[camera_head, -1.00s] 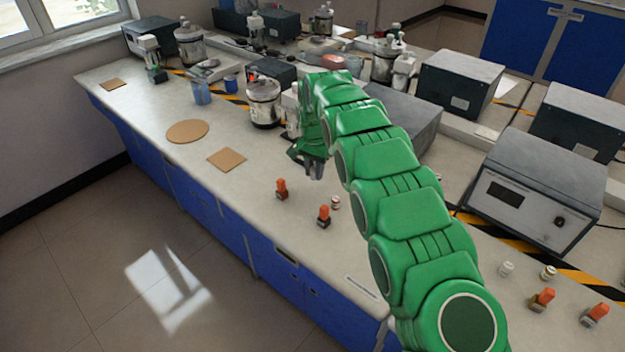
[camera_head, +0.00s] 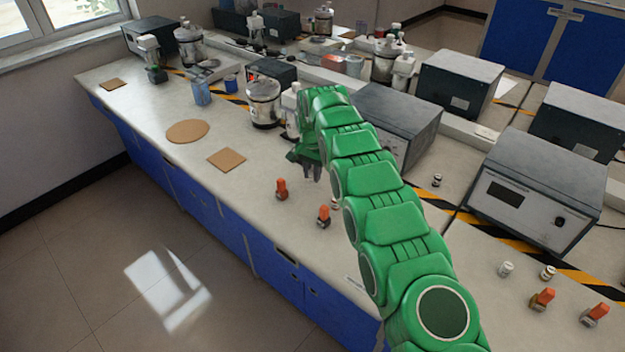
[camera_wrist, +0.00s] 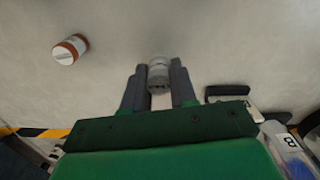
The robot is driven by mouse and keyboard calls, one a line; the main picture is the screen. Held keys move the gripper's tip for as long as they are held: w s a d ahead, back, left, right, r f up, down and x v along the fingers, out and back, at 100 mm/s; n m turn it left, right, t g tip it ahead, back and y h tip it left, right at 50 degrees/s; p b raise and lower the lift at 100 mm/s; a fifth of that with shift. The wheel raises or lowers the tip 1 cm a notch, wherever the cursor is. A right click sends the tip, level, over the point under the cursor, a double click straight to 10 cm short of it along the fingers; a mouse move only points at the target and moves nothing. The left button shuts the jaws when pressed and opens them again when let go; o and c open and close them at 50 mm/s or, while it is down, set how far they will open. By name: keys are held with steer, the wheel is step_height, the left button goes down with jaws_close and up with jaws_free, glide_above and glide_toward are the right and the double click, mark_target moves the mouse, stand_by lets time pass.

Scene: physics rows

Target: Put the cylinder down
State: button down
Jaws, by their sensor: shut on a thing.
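My gripper (camera_head: 311,170) hangs above the light bench top in the head view, near the grey box instrument. In the wrist view my gripper (camera_wrist: 158,86) is shut on a small grey-white cylinder (camera_wrist: 158,68), which sits between the two dark fingers near their tips. In the head view the cylinder cannot be told apart from the fingers. I cannot tell from these views whether its lower end touches the bench.
A white vial with an orange-brown band (camera_wrist: 70,49) lies left of the fingers in the wrist view. Two orange-topped bottles (camera_head: 281,189) (camera_head: 324,216) stand in front of my gripper. A square brown mat (camera_head: 226,159) and a round one (camera_head: 188,131) lie to the left. A grey instrument (camera_head: 401,115) stands behind.

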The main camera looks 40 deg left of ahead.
mark_target(312, 179)
steer(key=shift+w+f, duration=0.1)
steer(key=shift+f, duration=1.55)
steer(key=c, duration=0.9)
jaws_free()
steer(key=shift+f, duration=0.1)
step_height(312, 179, up, 12)
steer(key=shift+a+f, duration=0.1)
steer(key=shift+r, duration=0.2)
